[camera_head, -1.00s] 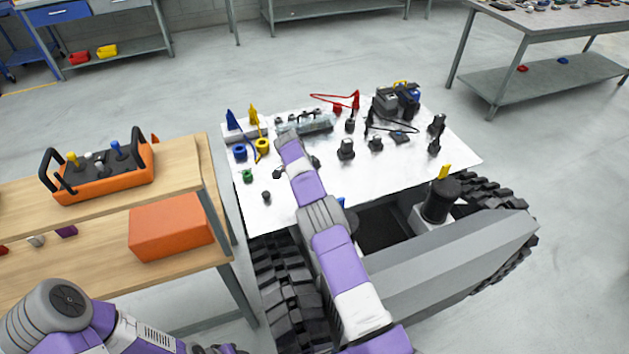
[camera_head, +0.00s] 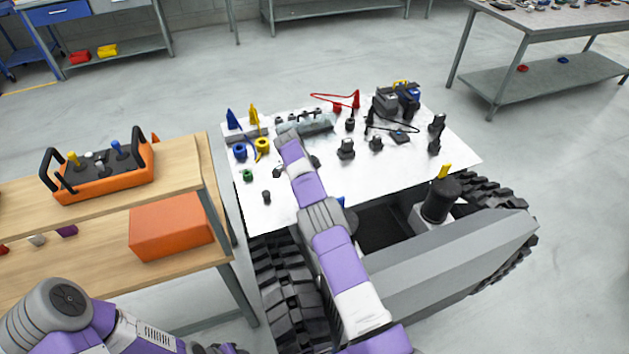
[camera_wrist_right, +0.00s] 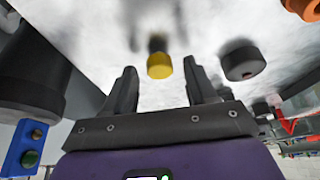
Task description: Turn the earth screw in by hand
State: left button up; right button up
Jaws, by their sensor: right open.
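A small yellow-capped knob on a dark stem (camera_wrist_right: 159,66), perhaps the earth screw, shows in the right wrist view against the pale panel. My right gripper (camera_wrist_right: 160,78) is open, with the knob ahead, centred between its two dark fingers; I see no contact. In the head view my right arm reaches over the white panel (camera_head: 320,185) on the tracked carrier (camera_head: 450,250) and hides what is under its wrist. My left arm lies at the lower left; its gripper is not seen.
A grey-topped dark knob (camera_wrist_right: 243,62) stands right of the fingers, and a large dark cylinder (camera_wrist_right: 35,70) at left. The panel carries several connectors, including a blue ring (camera_head: 240,152) and a yellow ring (camera_head: 263,145).

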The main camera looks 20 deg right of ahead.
jog(key=p+v, duration=0.1)
jog(key=v, duration=0.6)
jog(key=shift+r+p, duration=0.25)
jog(key=shift+p, duration=0.05)
jog(key=shift+a, duration=0.2)
